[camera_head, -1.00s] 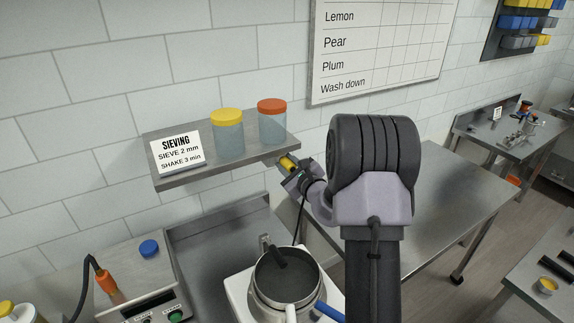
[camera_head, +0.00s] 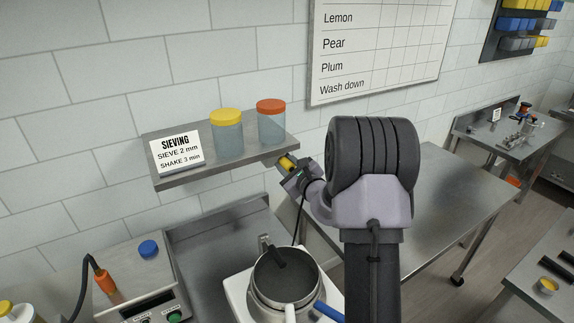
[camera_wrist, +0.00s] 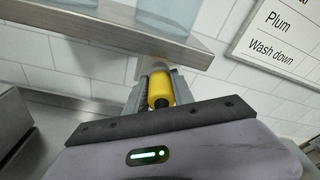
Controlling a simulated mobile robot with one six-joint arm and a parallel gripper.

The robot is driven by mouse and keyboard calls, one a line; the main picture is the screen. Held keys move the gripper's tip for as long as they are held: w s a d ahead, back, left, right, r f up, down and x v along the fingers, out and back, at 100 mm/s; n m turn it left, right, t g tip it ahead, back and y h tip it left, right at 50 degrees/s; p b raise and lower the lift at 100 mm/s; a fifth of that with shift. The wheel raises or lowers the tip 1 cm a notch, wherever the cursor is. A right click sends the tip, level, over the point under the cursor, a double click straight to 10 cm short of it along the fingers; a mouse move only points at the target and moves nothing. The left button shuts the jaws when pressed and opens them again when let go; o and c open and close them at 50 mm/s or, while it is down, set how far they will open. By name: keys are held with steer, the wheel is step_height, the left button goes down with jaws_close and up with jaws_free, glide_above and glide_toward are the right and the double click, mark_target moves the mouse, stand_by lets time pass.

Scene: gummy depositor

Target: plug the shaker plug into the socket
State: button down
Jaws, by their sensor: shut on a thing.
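The shaker plug (camera_head: 287,163) is a short yellow cylinder, and it also shows in the wrist view (camera_wrist: 160,89). My gripper (camera_head: 294,170) is shut on it just under the right end of the wall shelf. In the wrist view my gripper (camera_wrist: 160,80) has one grey finger on each side of the plug, whose dark round end faces the camera. A dark cable hangs down below my gripper in the head view. I cannot make out the socket; the shelf, the plug and my fingers may hide it.
The steel shelf (camera_head: 182,180) above my gripper bears a sign (camera_head: 176,152), a yellow-lidded jar (camera_head: 228,135) and an orange-lidded jar (camera_head: 271,125). Below stands a steel pot (camera_head: 285,285). A steel table (camera_head: 450,190) with a clear top is at the right.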

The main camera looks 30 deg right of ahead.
steer(key=c, duration=1.5)
jaws_free()
steer(key=shift+w+d+r, duration=0.1)
steer(key=shift+w+r, duration=0.1)
steer(key=shift+r, duration=0.35)
steer(key=o, duration=0.5)
steer(key=shift+d, duration=0.2)
steer(key=shift+a+f, duration=0.1)
steer(key=shift+f, duration=0.1)
steer(key=shift+s+a+f, duration=0.2)
steer(key=shift+s+a, duration=0.1)
steer(key=shift+a, duration=0.05)
steer(key=s, duration=0.5)
steer(key=s+a+r+b, duration=0.1)
steer(key=s, duration=0.5)
steer(key=s+r+b, duration=0.1)
steer(key=s, duration=0.4)
steer(key=shift+s+a+r, duration=0.15)
steer(key=shift+s+a, duration=0.1)
steer(key=shift+s, duration=0.15)
